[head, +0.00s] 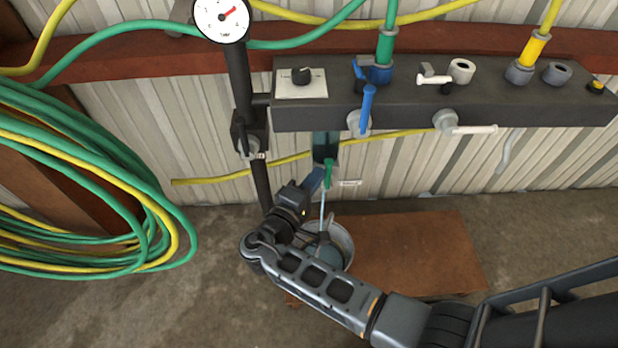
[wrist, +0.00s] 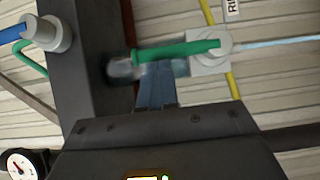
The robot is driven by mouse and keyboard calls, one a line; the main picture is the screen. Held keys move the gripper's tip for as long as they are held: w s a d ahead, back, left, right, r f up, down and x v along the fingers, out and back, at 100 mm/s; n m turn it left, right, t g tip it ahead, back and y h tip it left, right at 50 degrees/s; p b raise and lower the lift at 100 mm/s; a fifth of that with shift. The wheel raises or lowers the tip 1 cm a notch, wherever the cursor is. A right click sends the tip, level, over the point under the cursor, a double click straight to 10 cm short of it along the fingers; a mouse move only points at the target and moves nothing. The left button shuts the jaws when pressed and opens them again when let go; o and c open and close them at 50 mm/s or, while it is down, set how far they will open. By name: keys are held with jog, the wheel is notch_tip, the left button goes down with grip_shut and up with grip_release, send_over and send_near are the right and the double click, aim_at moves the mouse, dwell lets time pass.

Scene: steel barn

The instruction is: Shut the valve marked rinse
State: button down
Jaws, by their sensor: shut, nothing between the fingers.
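The valve with a green lever (head: 328,172) hangs below the dark manifold, with a small label plate (head: 350,182) beside it. In the wrist view the green lever (wrist: 180,50) lies roughly in line with a thin pale stream (wrist: 275,42) leaving the valve's pale body (wrist: 210,64). In the wrist view only the start of the label (wrist: 232,8), an "R", shows. My gripper (head: 317,178) is shut and empty, close beside the lever. In the wrist view its fingertips (wrist: 157,72) end at the lever's edge; I cannot tell whether they touch it.
The manifold (head: 430,112) carries a blue-lever valve (head: 366,108) and a white-lever valve (head: 470,129). The stream falls into a metal bucket (head: 342,240) by a brown board (head: 410,250). A gauge pipe (head: 240,85) stands left; coiled hoses (head: 100,180) hang further left.

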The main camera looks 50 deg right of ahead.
aim_at(328, 176)
jog(key=shift+s+d+r+m+y, duration=0.15)
jog(key=shift+s+d+m+y, duration=0.15)
jog(key=shift+m+y, duration=0.15)
dwell(0.5)
jog(key=shift+s+d+r+m+y+p, duration=0.25)
jog(key=shift+s+d+m+y+p, duration=0.4)
jog(key=shift+m, duration=0.5)
jog(key=s+d+f+m+t+y+b, duration=0.3)
jog(key=s+d+f+m+t+y, duration=0.1)
jog(key=m+y, duration=0.3)
jog(key=shift+s+d+f+m+b, duration=0.3)
jog(key=shift+s+d+f, duration=0.1)
jog(key=shift+s+d, duration=0.35)
